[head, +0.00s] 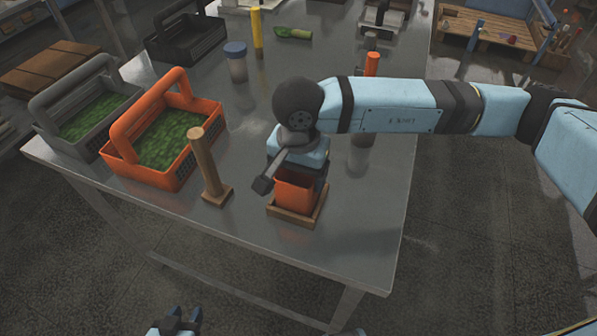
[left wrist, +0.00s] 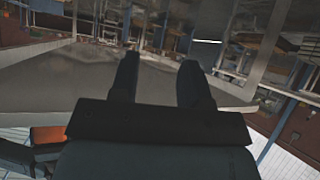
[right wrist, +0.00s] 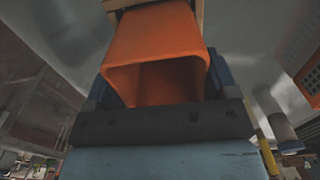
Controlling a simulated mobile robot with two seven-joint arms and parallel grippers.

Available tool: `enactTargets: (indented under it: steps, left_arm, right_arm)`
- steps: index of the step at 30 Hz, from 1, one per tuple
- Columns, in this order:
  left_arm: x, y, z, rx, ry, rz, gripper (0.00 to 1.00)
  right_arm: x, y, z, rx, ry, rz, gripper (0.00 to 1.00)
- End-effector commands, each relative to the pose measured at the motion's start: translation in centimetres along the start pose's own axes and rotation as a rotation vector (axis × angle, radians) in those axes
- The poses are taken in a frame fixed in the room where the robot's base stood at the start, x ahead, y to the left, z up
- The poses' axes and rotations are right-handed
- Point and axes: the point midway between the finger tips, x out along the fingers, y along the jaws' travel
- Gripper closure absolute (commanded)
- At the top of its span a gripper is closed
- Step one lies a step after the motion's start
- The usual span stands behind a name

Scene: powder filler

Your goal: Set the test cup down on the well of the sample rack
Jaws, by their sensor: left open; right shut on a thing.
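The orange square test cup (head: 294,190) is at the front right of the steel table, in or just over the wooden sample rack (head: 283,214). My right gripper (head: 316,183) is shut on the cup from above. The right wrist view shows the orange cup (right wrist: 158,55) between the fingers, with a strip of the wooden rack (right wrist: 190,8) at its far end. Whether the cup's bottom touches the well is hidden. My left gripper (head: 176,320) is open and empty at the bottom of the head view, off the table's front; its two fingers (left wrist: 160,85) show apart in the left wrist view.
A wooden post on a base (head: 208,165) stands just left of the rack. An orange basket (head: 196,158) and a grey basket (head: 65,145) with green contents stand further left. A blue-lidded jar (head: 236,62) stands behind. The table's front right corner is clear.

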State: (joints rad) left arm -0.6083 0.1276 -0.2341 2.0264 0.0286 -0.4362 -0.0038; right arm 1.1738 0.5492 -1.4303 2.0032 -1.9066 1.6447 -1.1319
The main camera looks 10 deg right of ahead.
Motion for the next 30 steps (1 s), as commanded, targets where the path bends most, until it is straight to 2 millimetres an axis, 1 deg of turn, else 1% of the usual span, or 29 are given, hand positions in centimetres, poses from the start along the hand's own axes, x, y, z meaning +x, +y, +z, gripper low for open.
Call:
enactTargets:
  steps: [5, 11, 12, 14, 23, 24, 25, 27, 29, 30]
  left_arm:
    - [0.3, 0.0, 0.5, 0.0, -0.003, 0.0, 0.57]
    - [0.2, 0.0, 0.5, 0.0, -0.004, 0.0, 0.57]
    - [0.2, 0.0, 0.5, 0.0, -0.004, 0.0, 0.57]
    - [0.2, 0.0, 0.4, 0.0, -0.004, 0.0, 0.57]
    - [0.1, 0.0, 0.4, -0.005, -0.008, 0.001, 0.57]
    - [0.1, 0.0, 0.0, -0.017, -0.011, 0.002, 0.57]
    - [-0.1, 0.1, -0.6, -0.027, -0.01, 0.003, 0.57]
    - [0.0, 0.2, -1.0, -0.029, -0.001, 0.002, 0.57]
    - [0.1, 0.2, -0.8, -0.029, -0.005, 0.002, 0.57]
    - [0.2, 0.2, -0.6, -0.029, -0.008, 0.002, 0.57]
  right_arm:
    - [0.2, 0.0, 0.0, 0.0, 0.0, 0.0, 0.46]
    - [0.1, 0.0, 0.0, 0.0, 0.0, 0.0, 0.46]
    - [0.1, 0.0, 0.0, 0.0, 0.0, 0.0, 0.14]
    - [0.1, 0.0, 0.0, 0.0, 0.0, 0.0, 0.0]
    - [0.1, 0.0, 0.0, 0.0, 0.0, 0.0, 0.0]
    - [0.1, 0.0, 0.0, 0.0, 0.0, 0.0, 0.0]
    - [-0.2, 0.0, 0.0, 0.0, 0.001, -0.001, 0.0]
    - [-1.4, -0.1, -0.1, 0.0, 0.003, -0.005, 0.0]
    - [-2.6, -0.1, -0.1, -0.001, 0.003, -0.003, 0.0]
    - [-3.6, -0.1, -0.1, -0.001, 0.003, -0.005, 0.0]
